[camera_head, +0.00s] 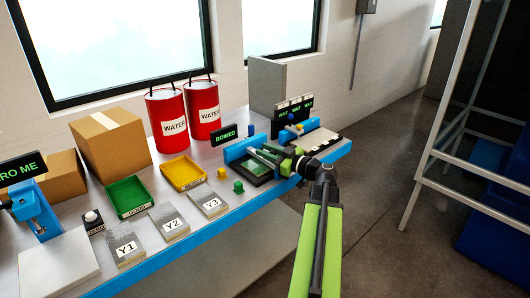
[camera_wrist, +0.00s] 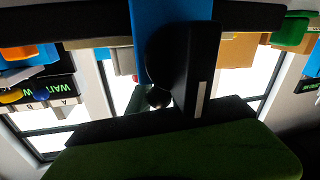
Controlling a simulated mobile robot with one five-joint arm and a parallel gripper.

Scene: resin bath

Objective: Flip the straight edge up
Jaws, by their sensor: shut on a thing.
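In the head view, my gripper (camera_head: 287,165) is at the blue fixture (camera_head: 236,151) on the right part of the bench. It is shut on the straight edge (camera_head: 264,157), a slim dark bar above the fixture's green-and-black plate (camera_head: 258,172). My gripper partly hides the bar's right end, so its exact tilt and the grip contact are unclear. In the wrist view, a dark bar (camera_wrist: 95,24) crosses the top behind a blue upright part (camera_wrist: 160,25); a dark finger with a white stripe stands in front of it.
A BOWED sign (camera_head: 226,134) stands behind the fixture. Red WATER drums (camera_head: 166,122), a yellow tray (camera_head: 183,173), a green tray (camera_head: 128,198) and plates Y1, Y2 and Y3 (camera_head: 211,204) are to the left. A grey box (camera_head: 267,82) stands behind. Open floor lies right of the bench.

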